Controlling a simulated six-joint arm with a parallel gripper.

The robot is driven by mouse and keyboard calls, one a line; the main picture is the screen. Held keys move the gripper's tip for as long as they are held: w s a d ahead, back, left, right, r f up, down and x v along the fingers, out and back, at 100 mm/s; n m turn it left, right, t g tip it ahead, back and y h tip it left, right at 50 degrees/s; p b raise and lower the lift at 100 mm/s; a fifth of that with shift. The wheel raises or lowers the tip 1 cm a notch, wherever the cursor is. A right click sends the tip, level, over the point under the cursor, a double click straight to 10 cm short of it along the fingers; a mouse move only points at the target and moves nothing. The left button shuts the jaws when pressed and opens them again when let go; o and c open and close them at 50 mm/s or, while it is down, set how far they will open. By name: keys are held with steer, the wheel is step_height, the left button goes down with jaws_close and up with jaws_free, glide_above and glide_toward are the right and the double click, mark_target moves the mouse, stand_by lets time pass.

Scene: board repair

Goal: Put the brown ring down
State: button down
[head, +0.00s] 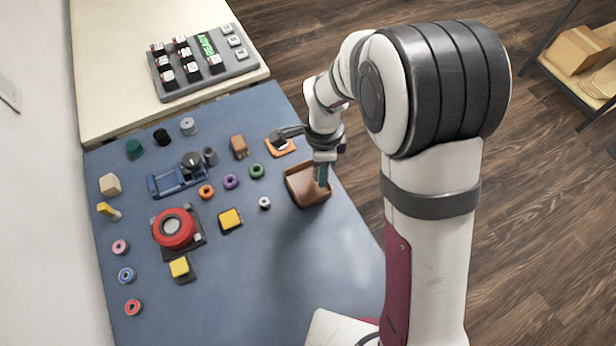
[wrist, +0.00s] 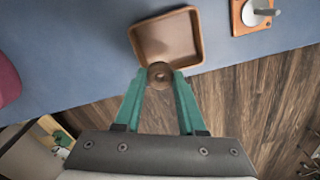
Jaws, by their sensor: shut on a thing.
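The brown ring (wrist: 160,75) shows in the wrist view, held between the tips of my green fingers. My gripper (wrist: 160,82) is shut on it. Beyond the ring in that view lies a brown square tray (wrist: 140,34), which looks empty; the ring overlaps its near rim in the picture. In the head view my gripper (head: 322,180) is over the brown tray (head: 293,187) near the mat's right edge. The ring cannot be made out there. How high the ring is above the tray is hard to tell.
Green (head: 257,171), purple (head: 231,181) and orange (head: 206,191) rings lie left of the tray, with a small white ring (head: 265,203) closer. An orange-based holder (head: 280,150) stands behind the tray. The blue mat's (head: 300,270) front is clear.

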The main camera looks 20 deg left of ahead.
mark_target(308, 186)
steer(key=a+f, duration=0.1)
steer(key=a, duration=0.1)
steer(key=shift+s+a+f, duration=0.1)
steer(key=shift+a+f, duration=0.25)
steer(key=shift+f, duration=0.05)
step_height(308, 186, down, 3)
steer(key=shift+f, duration=0.45)
steer(key=c, duration=0.5)
jaws_free()
steer(key=shift+f, duration=0.15)
